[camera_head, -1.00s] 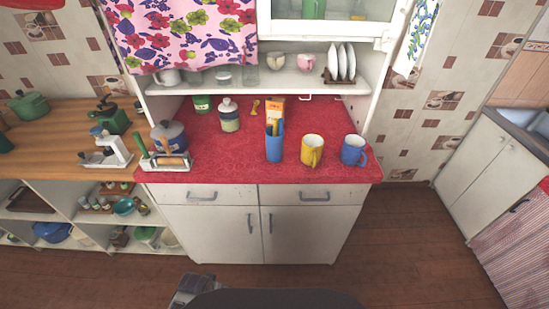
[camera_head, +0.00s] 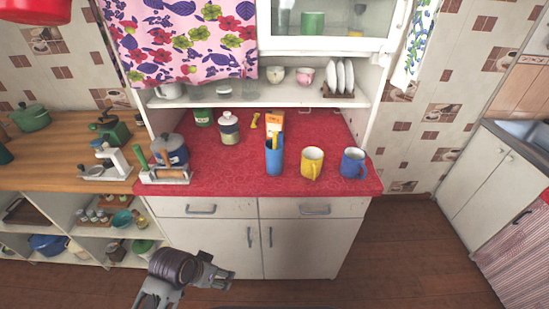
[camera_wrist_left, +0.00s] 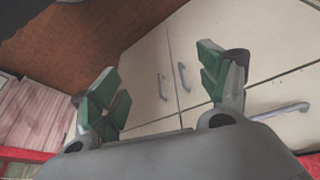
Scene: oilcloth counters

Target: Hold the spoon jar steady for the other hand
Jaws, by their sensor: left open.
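The spoon jar looks to be the tall blue cup (camera_head: 274,160) on the red counter, standing upright with yellow and dark handles sticking out of its top. My left gripper (camera_head: 226,277) is in front of the cabinet doors, below the counter and well apart from the jar. In the left wrist view my left gripper (camera_wrist_left: 165,95) is open, with nothing between its green-padded fingers and cabinet doors behind them. The jar does not show in the left wrist view. My right gripper is not in view.
On the red counter (camera_head: 225,180), a yellow mug (camera_head: 312,163) and a blue mug (camera_head: 353,164) stand right of the jar. An orange carton (camera_head: 275,121) and a lidded jar (camera_head: 229,129) stand behind. The counter front before the jar is clear.

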